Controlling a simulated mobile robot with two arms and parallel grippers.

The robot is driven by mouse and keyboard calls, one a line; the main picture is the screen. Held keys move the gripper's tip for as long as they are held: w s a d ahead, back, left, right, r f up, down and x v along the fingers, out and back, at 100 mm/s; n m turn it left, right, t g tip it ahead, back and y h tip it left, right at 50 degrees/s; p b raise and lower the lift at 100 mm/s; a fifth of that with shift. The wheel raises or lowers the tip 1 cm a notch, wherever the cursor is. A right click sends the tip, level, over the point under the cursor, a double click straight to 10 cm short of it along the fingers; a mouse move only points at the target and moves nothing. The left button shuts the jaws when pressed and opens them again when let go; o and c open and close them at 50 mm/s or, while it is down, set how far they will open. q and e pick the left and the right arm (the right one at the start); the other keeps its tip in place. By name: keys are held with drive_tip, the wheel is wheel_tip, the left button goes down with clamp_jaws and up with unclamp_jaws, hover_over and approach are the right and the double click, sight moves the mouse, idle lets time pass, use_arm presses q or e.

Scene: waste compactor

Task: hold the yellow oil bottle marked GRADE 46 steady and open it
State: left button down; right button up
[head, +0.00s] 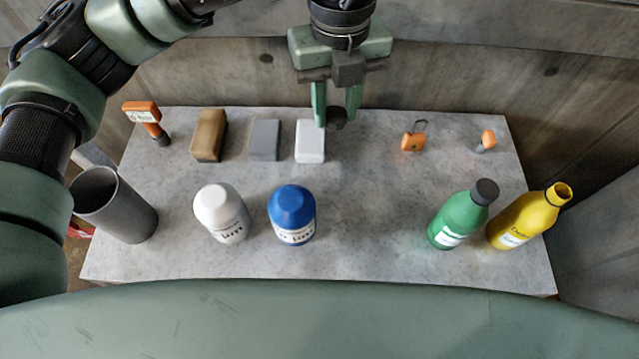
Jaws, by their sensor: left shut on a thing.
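The yellow bottle (522,217) stands at the right end of the grey table, near its front edge. Its mouth is open, with a dark hole inside a yellow rim and no cap on it. Its label is too small to read for a grade. My left gripper (336,117) is above the back middle of the table, far to the left of the bottle. It is shut on a small dark cap (337,120). My right gripper is not in view, and nothing grips the bottle.
A green bottle (460,218) with a dark cap stands close left of the yellow one. White (221,212) and blue (292,213) containers, a grey cylinder (118,208), several blocks and small orange items are on the table (370,235). The table's middle right is clear.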

sight(334, 186)
use_arm(q)
drive_tip(key=shift+s+d+n, duration=0.1)
drive_tip(key=shift+d+n, duration=0.15)
drive_tip(key=shift+n, duration=0.25)
drive_tip(key=shift+f, duration=0.1)
drive_tip(key=shift+n, duration=0.3)
wheel_tip(334, 186, down, 19)
drive_tip(key=shift+f+p, duration=0.1)
drive_tip(key=shift+p, duration=0.75)
drive_tip(key=shift+f, duration=0.2)
drive_tip(key=shift+f, duration=0.25)
drive_tip(key=c, duration=1.1)
unclamp_jaws()
drive_tip(key=shift+r, duration=0.1)
drive_tip(key=shift+o, duration=0.2)
